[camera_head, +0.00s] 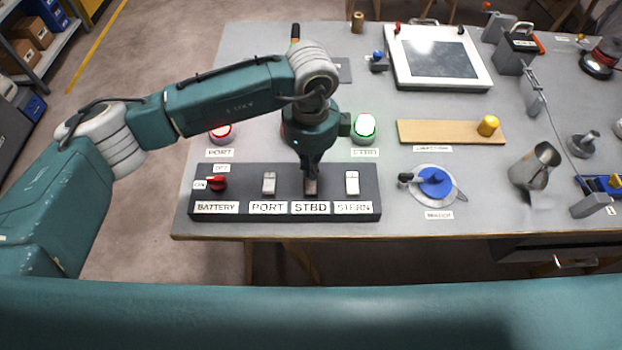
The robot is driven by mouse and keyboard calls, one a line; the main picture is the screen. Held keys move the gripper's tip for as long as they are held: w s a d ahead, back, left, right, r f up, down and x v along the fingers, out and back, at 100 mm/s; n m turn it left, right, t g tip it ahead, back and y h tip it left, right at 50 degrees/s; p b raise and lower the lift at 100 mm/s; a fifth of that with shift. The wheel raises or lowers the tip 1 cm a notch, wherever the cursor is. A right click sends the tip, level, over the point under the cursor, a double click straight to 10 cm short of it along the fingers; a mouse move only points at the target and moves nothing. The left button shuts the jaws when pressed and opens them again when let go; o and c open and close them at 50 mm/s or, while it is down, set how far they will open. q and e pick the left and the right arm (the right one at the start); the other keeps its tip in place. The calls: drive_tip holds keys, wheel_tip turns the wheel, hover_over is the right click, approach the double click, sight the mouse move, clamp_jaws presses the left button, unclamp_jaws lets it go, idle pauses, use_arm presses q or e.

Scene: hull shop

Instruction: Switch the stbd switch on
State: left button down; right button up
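The dark switch panel (230,179) lies at the table's front edge. It carries a red battery knob (217,184), a port switch (269,184), a stbd switch (311,188) and a stern switch (352,184), with labels below. My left gripper (311,179) points straight down at the stbd switch, its narrow fingertips together, at or just above it. They hide much of that switch, so I cannot tell its position or whether they touch. A red lamp (220,134) and a lit green lamp (364,128) stand behind the panel. My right gripper is not in view.
Right of the panel are a blue rotary selector (435,183), a wooden board (450,132) with a yellow knob (488,125), and a metal cup (535,165). A framed screen (438,57) lies farther back. My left arm crosses above the table's left side.

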use_arm(q)
drive_tip(key=shift+r+p, duration=1.55)
drive_tip(key=shift+r, duration=1.65)
drive_tip(key=shift+f, duration=0.1)
